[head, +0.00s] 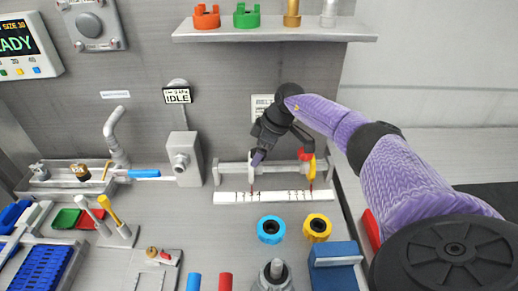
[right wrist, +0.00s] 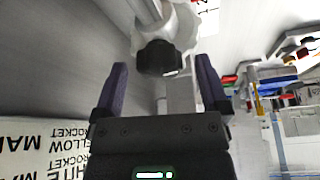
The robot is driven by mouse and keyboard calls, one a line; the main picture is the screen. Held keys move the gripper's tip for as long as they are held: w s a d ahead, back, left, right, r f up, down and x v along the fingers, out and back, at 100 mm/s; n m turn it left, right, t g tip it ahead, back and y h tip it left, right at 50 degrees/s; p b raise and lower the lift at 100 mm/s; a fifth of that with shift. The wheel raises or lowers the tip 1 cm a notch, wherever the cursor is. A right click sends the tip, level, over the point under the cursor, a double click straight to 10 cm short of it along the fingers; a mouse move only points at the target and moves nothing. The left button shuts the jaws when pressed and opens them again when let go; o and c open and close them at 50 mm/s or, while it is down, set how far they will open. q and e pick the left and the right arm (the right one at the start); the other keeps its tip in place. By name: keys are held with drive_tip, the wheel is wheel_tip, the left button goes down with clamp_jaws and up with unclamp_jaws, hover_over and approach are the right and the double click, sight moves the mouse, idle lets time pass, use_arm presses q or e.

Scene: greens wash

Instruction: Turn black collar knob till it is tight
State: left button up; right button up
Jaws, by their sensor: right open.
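The black collar knob (right wrist: 158,58) shows in the right wrist view, on the underside of a white toothed part (right wrist: 188,28) on a pale bar. My right gripper (right wrist: 161,70) is open, with one purple finger on each side of the knob; I see gaps on both sides and no grip on it. In the head view my right gripper (head: 257,157) is at the left part of a grey rail (head: 232,168) on the back wall and hides the knob there. My left gripper is not in view.
A red and yellow part (head: 307,160) sits at the rail's right end. A white numbered scale strip (head: 275,197) lies below the rail. A blue ring (head: 271,229) and a yellow ring (head: 317,227) stand in front. A shelf (head: 275,34) is above.

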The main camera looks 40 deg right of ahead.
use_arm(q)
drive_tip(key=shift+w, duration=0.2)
use_arm(e)
drive_tip(key=shift+c, duration=1.2)
clamp_jaws()
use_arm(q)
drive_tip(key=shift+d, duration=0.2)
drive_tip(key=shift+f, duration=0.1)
use_arm(e)
drive_tip(key=shift+n, duration=0.3)
